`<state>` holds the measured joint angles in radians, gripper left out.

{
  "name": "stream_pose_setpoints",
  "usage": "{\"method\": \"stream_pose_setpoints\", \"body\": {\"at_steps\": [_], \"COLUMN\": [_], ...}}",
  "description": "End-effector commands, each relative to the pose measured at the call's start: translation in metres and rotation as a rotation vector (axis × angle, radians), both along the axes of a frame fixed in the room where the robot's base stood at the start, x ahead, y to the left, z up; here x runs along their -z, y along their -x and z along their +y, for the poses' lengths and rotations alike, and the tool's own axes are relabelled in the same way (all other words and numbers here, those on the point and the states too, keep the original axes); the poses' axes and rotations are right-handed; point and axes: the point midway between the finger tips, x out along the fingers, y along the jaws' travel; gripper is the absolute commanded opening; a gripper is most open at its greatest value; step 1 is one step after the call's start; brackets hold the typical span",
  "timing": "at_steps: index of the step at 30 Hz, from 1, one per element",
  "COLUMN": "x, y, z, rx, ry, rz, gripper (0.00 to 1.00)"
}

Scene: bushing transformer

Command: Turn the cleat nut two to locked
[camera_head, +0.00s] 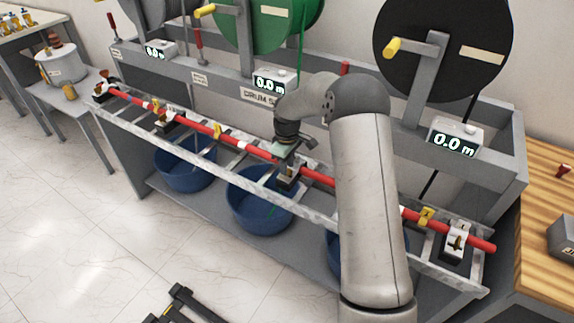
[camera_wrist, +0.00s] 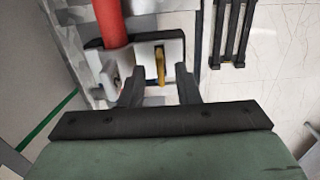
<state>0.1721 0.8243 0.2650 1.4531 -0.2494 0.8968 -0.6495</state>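In the wrist view a pale cleat (camera_wrist: 172,50) with a dark base clamps the red cable (camera_wrist: 108,22). Its brass-yellow nut (camera_wrist: 160,64) is a narrow wing lying nearly along the picture's vertical. My gripper (camera_wrist: 160,84) is open, one dark finger on each side of the nut's line, with a gap to it on both sides. Whether the fingertips reach down to the nut's depth I cannot tell. In the head view my gripper (camera_head: 285,152) is over a cleat (camera_head: 288,180) midway along the cable; its fingers are mostly hidden there.
Other cleats stand along the rail at the far left (camera_head: 102,92), left (camera_head: 168,124) and right (camera_head: 455,240). Yellow tags (camera_head: 217,130) hang on the cable. Drums and meter boxes (camera_head: 272,80) stand behind. Blue tubs (camera_head: 262,205) sit below. The floor in front is mostly clear.

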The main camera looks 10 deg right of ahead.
Motion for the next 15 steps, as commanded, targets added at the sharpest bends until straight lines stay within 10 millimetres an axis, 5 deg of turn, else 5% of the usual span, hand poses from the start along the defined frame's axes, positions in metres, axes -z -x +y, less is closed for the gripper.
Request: {"method": "stream_pose_setpoints", "body": {"at_steps": [13,15], "x": [0.0142,0.0141], "y": [0.0003,0.0003], "z": [0.0003,0.0003], "rx": [0.000,0.000], "ry": [0.000,0.000], "rz": [0.000,0.000], "gripper": [0.29,0.15]}}
